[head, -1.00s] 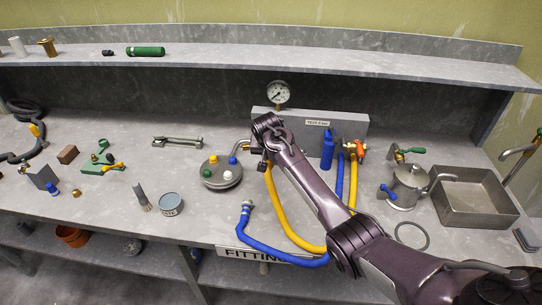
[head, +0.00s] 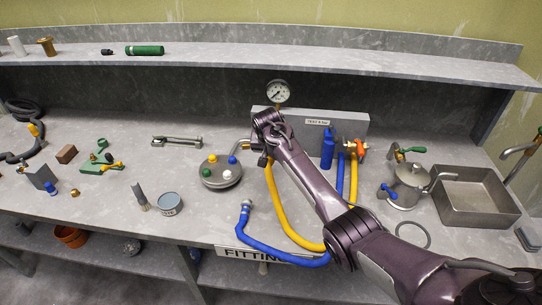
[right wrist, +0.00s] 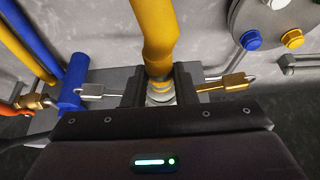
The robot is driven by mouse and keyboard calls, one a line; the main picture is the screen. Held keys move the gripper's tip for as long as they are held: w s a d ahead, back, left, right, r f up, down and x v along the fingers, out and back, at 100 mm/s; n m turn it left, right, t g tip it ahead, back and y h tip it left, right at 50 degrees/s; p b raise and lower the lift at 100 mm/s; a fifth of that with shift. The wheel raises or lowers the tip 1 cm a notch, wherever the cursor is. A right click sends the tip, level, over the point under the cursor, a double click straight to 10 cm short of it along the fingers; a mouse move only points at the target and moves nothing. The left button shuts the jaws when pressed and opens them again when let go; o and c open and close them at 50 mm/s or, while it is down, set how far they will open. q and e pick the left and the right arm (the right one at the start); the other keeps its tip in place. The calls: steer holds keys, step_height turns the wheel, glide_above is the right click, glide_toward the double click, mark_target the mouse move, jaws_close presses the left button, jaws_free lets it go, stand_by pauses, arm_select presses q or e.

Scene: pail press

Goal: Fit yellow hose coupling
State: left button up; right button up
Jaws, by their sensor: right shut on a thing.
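The yellow hose (head: 278,212) runs from the grey block (head: 345,127), loops forward over the bench and rises to my right gripper (head: 262,158). In the right wrist view, my right gripper (right wrist: 160,92) is shut on the pale metal coupling (right wrist: 160,94) at the end of the yellow hose (right wrist: 156,35). The coupling's far end is hidden by the gripper body, so I cannot tell if it touches a port. A round grey lid (head: 207,183) with yellow, blue, green and white caps lies left of the gripper. My left gripper is not in view.
A blue hose (head: 262,248) lies along the front edge. A blue cylinder (head: 328,150) stands before the block, below a gauge (head: 278,93).

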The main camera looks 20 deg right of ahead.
steer(key=shift+w+d+r+b, duration=0.15)
steer(key=shift+w+d+b, duration=0.1)
steer(key=shift+w+b, duration=0.2)
steer(key=o, duration=1.1)
steer(key=shift+s, duration=0.1)
steer(key=b+v, duration=0.2)
steer(key=v, duration=0.5)
steer(key=shift+r, duration=0.3)
steer(key=shift+s, duration=0.1)
